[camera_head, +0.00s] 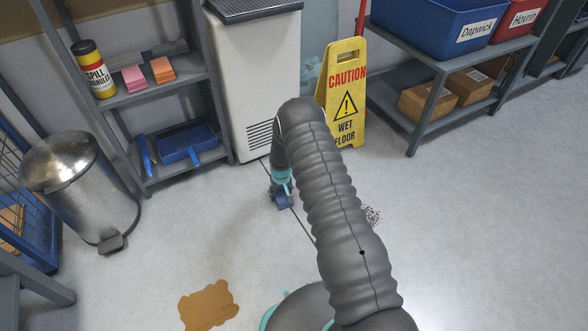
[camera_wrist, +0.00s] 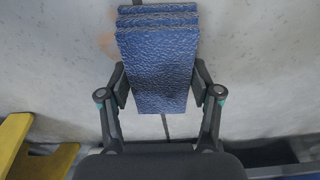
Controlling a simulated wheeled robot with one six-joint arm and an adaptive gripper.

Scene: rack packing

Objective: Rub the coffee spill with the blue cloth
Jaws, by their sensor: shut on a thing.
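The blue cloth (camera_wrist: 157,55) is a folded, textured stack between the two fingers of my gripper (camera_wrist: 160,85) in the wrist view. The fingers press on its left and right sides. In the head view my gripper (camera_head: 281,190) and the cloth (camera_head: 284,203) are small, low over the floor before the white machine, partly behind my arm. I cannot tell whether the cloth touches the floor. The coffee spill (camera_head: 208,305) is a brown patch on the floor at the bottom, nearer and left of the cloth, apart from it. A faint brownish patch shows beside the cloth in the wrist view.
A yellow wet-floor sign (camera_head: 345,90) stands behind my arm. A pedal bin (camera_head: 80,180) and a grey shelf (camera_head: 160,95) stand at left, the white machine (camera_head: 255,80) at the back. Dark specks (camera_head: 373,215) lie right of my arm. The floor between cloth and spill looks clear.

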